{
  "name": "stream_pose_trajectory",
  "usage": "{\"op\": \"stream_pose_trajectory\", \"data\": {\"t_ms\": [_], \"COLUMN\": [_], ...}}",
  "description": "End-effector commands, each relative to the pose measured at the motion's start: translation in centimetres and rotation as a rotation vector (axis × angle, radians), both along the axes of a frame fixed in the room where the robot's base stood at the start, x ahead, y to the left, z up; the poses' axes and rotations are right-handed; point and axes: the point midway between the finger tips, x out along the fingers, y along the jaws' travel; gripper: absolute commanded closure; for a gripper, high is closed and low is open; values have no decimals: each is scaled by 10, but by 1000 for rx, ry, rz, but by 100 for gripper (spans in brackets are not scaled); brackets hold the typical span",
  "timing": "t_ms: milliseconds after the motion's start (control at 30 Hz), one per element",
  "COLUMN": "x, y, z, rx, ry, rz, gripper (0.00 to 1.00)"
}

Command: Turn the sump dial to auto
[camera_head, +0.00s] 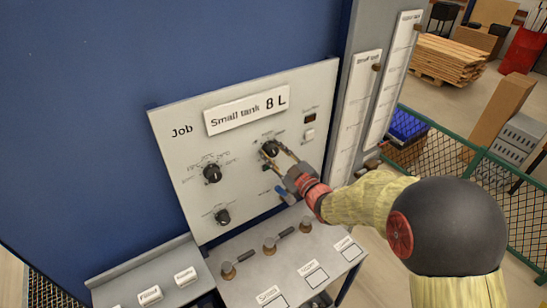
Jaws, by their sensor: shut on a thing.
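A light grey panel (180,125) on the blue wall carries a "Job" label and a "Small tank 8 L" sign. Three black dials show on it: an upper left dial (212,173), a lower left dial (223,216) and an upper right dial (269,147). My gripper (275,154) reaches in from the right and is shut on the upper right dial, with a finger on each side of it. The small print around the dials is too blurred to read, so I cannot tell which one is the sump dial or where its pointer stands.
A blue-handled valve (284,196) sits below my gripper. A small switch (309,134) is right of the held dial. A grey bench (236,291) with several brown knobs and labelled plates lies below. Two tall gauge boards (362,108) stand right, before a green fence (505,185).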

Motion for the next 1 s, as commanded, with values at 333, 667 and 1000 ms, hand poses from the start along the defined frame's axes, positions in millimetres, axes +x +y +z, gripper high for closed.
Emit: {"op": "stream_pose_trajectory", "data": {"t_ms": [333, 667, 1000], "x": [0, 0, 0], "y": [0, 0, 0], "z": [-2, -1, -1], "rx": [193, 271, 279], "ry": [133, 185, 191], "rz": [0, -1, -1], "gripper": [94, 94, 94]}}
